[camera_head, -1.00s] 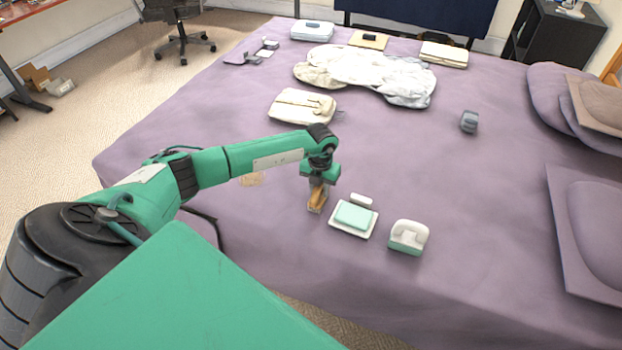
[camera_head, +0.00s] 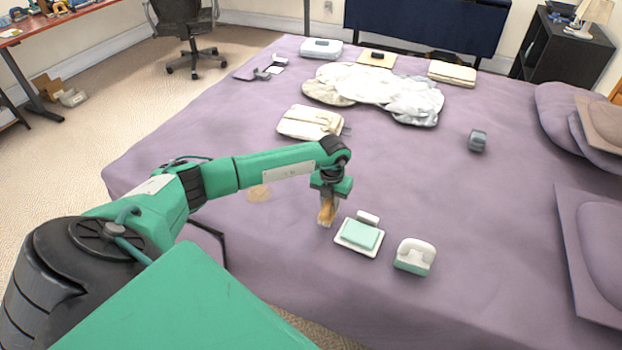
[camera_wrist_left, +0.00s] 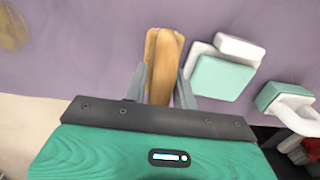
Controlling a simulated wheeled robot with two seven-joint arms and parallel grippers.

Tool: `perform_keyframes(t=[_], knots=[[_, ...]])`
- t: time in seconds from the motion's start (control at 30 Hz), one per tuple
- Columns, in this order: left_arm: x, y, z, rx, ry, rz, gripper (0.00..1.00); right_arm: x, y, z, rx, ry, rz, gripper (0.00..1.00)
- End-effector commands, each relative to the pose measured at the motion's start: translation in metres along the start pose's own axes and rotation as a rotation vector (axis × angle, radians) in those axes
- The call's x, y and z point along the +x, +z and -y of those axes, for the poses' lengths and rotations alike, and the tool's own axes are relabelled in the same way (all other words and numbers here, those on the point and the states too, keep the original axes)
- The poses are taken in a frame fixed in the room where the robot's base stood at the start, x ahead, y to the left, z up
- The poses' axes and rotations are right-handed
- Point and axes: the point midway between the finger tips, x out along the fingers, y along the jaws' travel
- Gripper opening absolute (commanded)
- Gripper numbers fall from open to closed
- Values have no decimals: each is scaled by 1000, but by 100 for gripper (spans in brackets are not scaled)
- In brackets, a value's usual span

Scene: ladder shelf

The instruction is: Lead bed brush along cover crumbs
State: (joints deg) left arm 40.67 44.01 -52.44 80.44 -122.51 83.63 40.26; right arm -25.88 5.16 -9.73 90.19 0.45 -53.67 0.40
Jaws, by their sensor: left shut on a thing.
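The wooden bed brush (camera_head: 327,213) is held in my left gripper (camera_head: 329,200), at the near part of the lilac bed cover (camera_head: 430,180). In the left wrist view the brush (camera_wrist_left: 162,65) lies between the two grey fingers of the shut gripper (camera_wrist_left: 160,88). Whether its underside touches the cover cannot be told. A tan patch, seemingly the crumbs (camera_head: 258,194), lies on the cover left of the brush, apart from it. It also shows at the upper left of the wrist view (camera_wrist_left: 12,28). My right gripper is out of view.
A white tray with a mint pad (camera_head: 360,236) lies close right of the brush. A white and green handled item (camera_head: 415,256) stands farther right. A folded cream cloth (camera_head: 310,122) and rumpled white bedding (camera_head: 378,88) lie beyond. The cover's middle right is mostly bare.

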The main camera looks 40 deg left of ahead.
Motion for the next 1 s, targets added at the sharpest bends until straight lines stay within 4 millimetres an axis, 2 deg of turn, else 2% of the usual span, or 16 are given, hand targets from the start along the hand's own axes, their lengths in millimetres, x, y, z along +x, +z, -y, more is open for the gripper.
perform_keyframes(t=[0.27,0.7,1.0], knots=[[-4,0,0,0,0,1,0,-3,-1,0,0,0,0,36],[-51,0,0,0,0,1,0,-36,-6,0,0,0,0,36],[-50,0,0,0,0,0,0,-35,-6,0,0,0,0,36]])
